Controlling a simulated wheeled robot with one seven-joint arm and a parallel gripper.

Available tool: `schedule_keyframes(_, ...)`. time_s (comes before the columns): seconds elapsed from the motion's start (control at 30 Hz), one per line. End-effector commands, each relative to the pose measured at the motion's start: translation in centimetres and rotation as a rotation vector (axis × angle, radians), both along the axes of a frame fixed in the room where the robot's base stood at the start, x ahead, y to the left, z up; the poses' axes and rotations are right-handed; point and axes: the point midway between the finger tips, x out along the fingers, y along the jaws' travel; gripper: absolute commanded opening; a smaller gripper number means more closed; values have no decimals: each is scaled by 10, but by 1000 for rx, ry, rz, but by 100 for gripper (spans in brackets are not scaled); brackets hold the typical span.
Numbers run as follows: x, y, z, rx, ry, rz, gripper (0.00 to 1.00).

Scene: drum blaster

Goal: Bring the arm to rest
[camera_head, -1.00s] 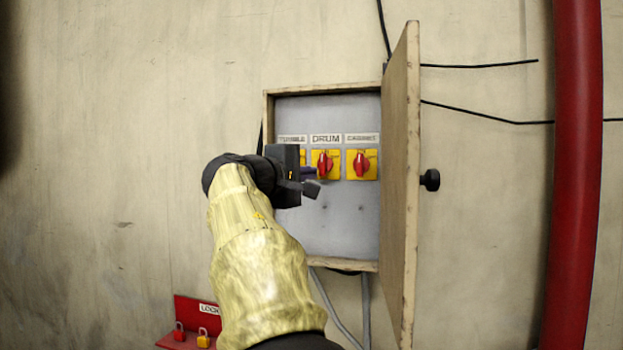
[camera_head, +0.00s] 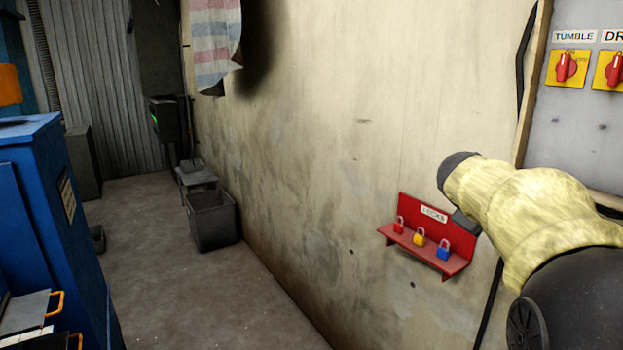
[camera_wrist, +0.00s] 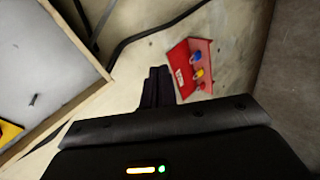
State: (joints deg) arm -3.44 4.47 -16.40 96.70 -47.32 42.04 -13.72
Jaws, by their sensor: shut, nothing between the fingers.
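My arm, in a yellow mottled sleeve, reaches in from the right of the head view. My gripper's fingers show in the wrist view (camera_wrist: 158,86), together and with nothing between them. They point toward the wall, beside a red lock shelf (camera_wrist: 180,62). In the head view the gripper is mostly hidden behind my arm, close to the right end of the shelf (camera_head: 459,240). I cannot tell whether it touches anything.
The shelf holds a red padlock (camera_head: 399,224), a yellow padlock (camera_head: 419,238) and a blue padlock (camera_head: 443,250). A blue machine (camera_head: 45,210) is at left; a grey bin (camera_head: 212,222) stands by the wall. The floor between is clear.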

Motion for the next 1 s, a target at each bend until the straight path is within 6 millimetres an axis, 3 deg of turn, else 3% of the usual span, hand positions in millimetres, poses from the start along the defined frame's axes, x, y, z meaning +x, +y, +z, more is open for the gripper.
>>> schedule_keyframes(0.03, -4, 15, -29, 73, 19, 12, 0)
schedule_keyframes(0.1, -11, 38, -66, 178, 37, 18, 0)
schedule_keyframes(0.27, -41, 91, -143, 413, 83, -3, 0)
schedule_keyframes(0.4, -82, 137, -204, 609, 128, -69, 0)
schedule_keyframes(0.53, -130, 174, -252, 767, 168, -170, 0)
schedule_keyframes(0.63, -163, 194, -277, 851, 190, -253, 0)
schedule_keyframes(0.73, -184, 204, -291, 896, 200, -309, 0)
schedule_keyframes(1.0, -191, 208, -295, 912, 201, -331, 0)
